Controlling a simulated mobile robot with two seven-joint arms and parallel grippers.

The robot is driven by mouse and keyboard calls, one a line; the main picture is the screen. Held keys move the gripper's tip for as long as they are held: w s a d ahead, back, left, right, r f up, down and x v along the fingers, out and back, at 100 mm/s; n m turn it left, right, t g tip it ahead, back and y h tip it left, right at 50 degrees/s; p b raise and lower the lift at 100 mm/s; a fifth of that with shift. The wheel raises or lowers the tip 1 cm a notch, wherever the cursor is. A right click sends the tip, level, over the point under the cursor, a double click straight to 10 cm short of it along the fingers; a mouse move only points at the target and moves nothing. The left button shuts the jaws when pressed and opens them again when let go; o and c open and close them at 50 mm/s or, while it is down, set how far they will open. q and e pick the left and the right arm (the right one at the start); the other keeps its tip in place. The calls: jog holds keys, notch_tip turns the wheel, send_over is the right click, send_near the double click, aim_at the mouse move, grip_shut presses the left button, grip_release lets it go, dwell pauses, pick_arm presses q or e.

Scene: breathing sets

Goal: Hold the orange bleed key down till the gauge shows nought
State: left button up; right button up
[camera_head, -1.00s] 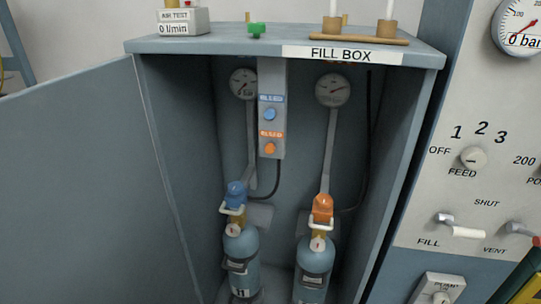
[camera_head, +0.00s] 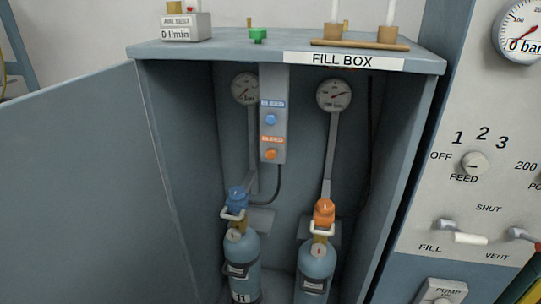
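The orange bleed key (camera_head: 271,154) sits low on a grey upright panel (camera_head: 276,84) inside the fill box, under an orange bleed label. A blue key (camera_head: 270,119) is above it. The right gauge (camera_head: 334,95) hangs at the back above the cylinder with the orange fitting (camera_head: 324,212); its needle points up and to the right, and its figures are too small to read. The left gauge (camera_head: 245,88) is above the cylinder with the blue fitting (camera_head: 237,199). Neither of my grippers shows in the head view, and nothing touches the keys.
The fill box door (camera_head: 80,185) stands open at left. Two blue cylinders (camera_head: 316,263) stand inside. A control panel (camera_head: 470,190) with knob, levers and a 0 bar dial is at right. An air test meter (camera_head: 186,27) and a wooden rack (camera_head: 360,44) sit on top.

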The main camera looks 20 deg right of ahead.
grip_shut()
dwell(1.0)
